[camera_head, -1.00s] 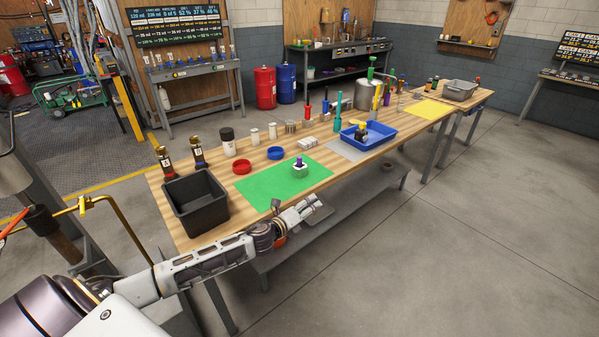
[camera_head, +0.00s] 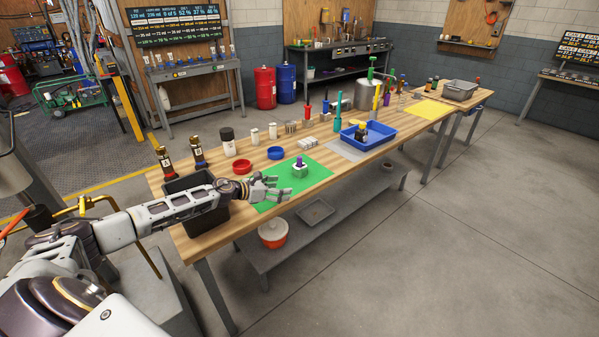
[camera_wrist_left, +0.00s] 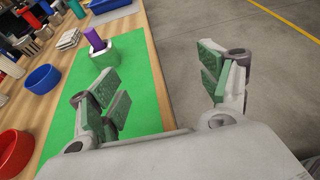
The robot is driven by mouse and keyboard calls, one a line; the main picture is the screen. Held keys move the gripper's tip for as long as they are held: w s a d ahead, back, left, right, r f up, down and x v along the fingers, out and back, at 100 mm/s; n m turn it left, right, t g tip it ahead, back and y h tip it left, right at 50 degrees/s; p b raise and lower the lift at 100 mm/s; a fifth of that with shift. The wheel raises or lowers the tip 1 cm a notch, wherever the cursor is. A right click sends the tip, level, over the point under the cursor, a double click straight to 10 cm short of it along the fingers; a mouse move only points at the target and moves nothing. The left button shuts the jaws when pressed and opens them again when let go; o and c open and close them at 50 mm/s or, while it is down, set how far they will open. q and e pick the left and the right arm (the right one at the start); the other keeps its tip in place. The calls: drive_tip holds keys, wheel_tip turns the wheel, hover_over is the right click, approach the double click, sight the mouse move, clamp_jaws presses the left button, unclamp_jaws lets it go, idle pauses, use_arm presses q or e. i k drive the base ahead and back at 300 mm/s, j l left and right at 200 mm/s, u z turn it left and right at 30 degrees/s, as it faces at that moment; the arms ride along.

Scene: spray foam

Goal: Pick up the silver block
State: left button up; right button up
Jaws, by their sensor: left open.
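In the left wrist view the block (camera_wrist_left: 101,51) and purple cylinder (camera_wrist_left: 94,38) are at the upper left, beyond the fingers. My left gripper (camera_head: 284,188) is open over the near edge of the mat, just left of and nearer than the block, not touching it. In the left wrist view its spread fingers (camera_wrist_left: 165,95) have nothing between them. My right gripper is out of view.
A black bin (camera_head: 181,187) is partly hidden behind my left arm. Red (camera_head: 241,166) and blue (camera_head: 276,153) dishes, bottles and a white stack (camera_head: 308,143) lie left of and behind the mat. A blue tray (camera_head: 368,137) is farther right. The mat's right part is clear.

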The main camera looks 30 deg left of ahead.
sight(297, 172)
drive_tip(key=i+j, duration=0.4)
drive_tip(key=i, duration=0.4)
